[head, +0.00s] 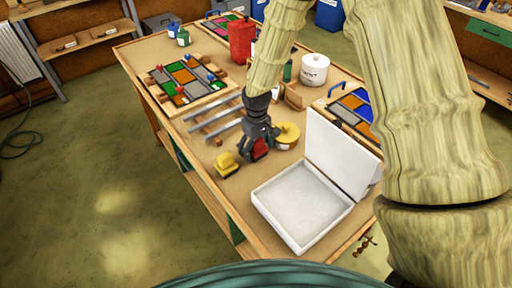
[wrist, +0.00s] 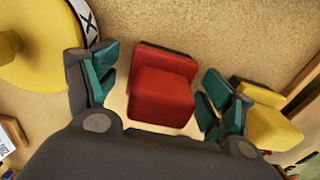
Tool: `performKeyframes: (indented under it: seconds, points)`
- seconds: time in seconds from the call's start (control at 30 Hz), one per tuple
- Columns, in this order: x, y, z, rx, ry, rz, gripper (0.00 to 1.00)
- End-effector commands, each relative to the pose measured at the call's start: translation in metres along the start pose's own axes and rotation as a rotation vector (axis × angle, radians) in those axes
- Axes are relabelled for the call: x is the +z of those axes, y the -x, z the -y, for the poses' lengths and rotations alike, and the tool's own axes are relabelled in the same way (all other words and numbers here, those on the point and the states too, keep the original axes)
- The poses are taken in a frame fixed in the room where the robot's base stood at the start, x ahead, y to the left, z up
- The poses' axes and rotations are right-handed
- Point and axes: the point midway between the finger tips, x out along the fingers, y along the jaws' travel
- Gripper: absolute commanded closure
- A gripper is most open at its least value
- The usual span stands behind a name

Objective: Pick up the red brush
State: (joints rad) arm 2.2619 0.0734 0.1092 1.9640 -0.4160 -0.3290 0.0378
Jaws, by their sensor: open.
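The red brush (wrist: 162,88) is a blocky red piece with a dark edge along its far side. In the wrist view it lies on the tan bench top between the open fingers of my gripper (wrist: 155,98). A gap shows on each side of it, so the fingers look apart from it. In the head view my gripper (head: 262,150) is low over the bench, and the red brush (head: 259,149) shows in part at its fingers; the rest is hidden.
A yellow block (head: 227,165) lies left of my gripper, close to a finger in the wrist view (wrist: 272,130). A round yellow item (head: 287,136) is on the other side. An open white box (head: 262,203) stands in front. Metal strips (head: 205,116) lie behind.

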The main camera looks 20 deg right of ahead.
Motion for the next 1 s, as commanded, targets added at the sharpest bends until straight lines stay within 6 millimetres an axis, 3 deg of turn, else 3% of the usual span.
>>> performKeyframes:
  seconds: [0.2, 0.5, 0.83, 1.0]
  points:
    - [0.000, 0.000, 0.000, 0.000, 0.000, 0.000, 0.18]
    - [0.000, 0.000, 0.000, 0.000, 0.000, 0.000, 0.71]
    - [-0.001, 0.002, 0.000, 0.000, 0.000, -0.001, 0.71]
    - [-0.001, 0.014, 0.000, 0.001, 0.001, -0.002, 0.71]
